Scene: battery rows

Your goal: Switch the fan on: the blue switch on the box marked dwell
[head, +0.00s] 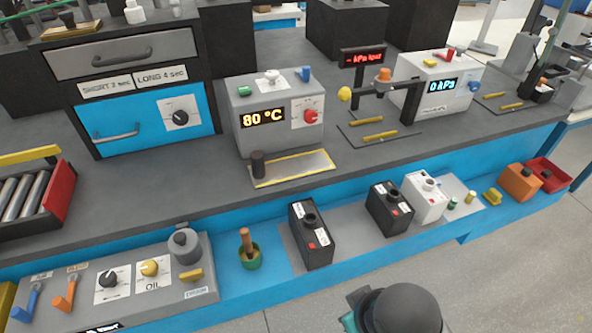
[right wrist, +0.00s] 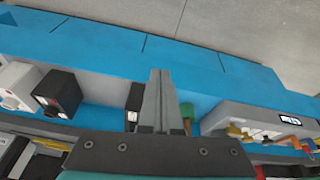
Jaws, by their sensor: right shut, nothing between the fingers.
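No label reading "dwell" is legible in either view. A grey box (head: 277,115) with an "80 °C" display stands mid-bench, with a small blue switch (head: 304,74) on its top right, a white knob on top and a red dial in front. My right gripper (right wrist: 160,76) is shut and empty in the right wrist view, its fingers over the blue front ledge. In the head view, dark rounded parts of my right arm show at the bottom, well in front of the grey box; the fingertips are not clear there. My left gripper is in neither view.
A drawer cabinet (head: 146,84) labelled short and long stands left. A white "0 kPa" box (head: 436,86) stands right. Black batteries (head: 312,235) and a green pot with a wooden handle (head: 249,257) stand on the front ledge. A grey lever panel (head: 196,292) is at lower left.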

